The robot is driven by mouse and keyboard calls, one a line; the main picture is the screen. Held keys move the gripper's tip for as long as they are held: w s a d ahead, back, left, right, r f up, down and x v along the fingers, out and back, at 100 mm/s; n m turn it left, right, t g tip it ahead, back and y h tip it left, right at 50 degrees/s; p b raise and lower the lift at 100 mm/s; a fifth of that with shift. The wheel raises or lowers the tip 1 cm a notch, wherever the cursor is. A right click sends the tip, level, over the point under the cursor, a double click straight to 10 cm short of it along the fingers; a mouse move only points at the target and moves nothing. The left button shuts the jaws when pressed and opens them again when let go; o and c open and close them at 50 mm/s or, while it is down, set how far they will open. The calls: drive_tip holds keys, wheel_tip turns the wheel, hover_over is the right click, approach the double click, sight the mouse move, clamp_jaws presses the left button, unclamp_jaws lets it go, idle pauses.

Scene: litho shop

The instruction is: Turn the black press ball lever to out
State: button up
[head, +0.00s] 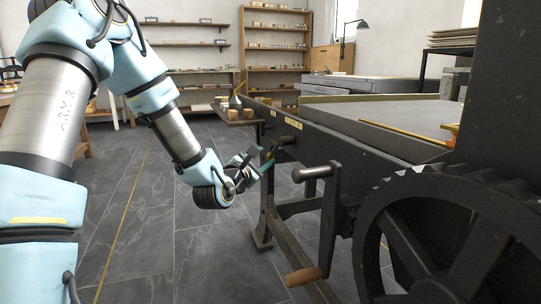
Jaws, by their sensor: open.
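The black press (372,150) fills the right side of the head view. My gripper (268,160) is open beside the press's long side rail, near the middle of the view. A small dark stub (287,140) sticks out of the rail just beyond the fingertips. It may be part of the ball lever, but the fingers partly cover this spot and I cannot make out a ball or its setting. I cannot tell whether the fingers touch it. Two small yellowish labels (293,123) sit on the rail above it.
A large toothed wheel (445,235) stands at the right front. The left floor is clear.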

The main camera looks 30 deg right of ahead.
sight(273, 151)
drive_tip(key=b+x, duration=0.1)
drive_tip(key=x, duration=0.7)
drive_tip(key=shift+d+b, duration=0.1)
drive_tip(key=shift+b, duration=0.3)
clamp_jaws()
idle(0.9)
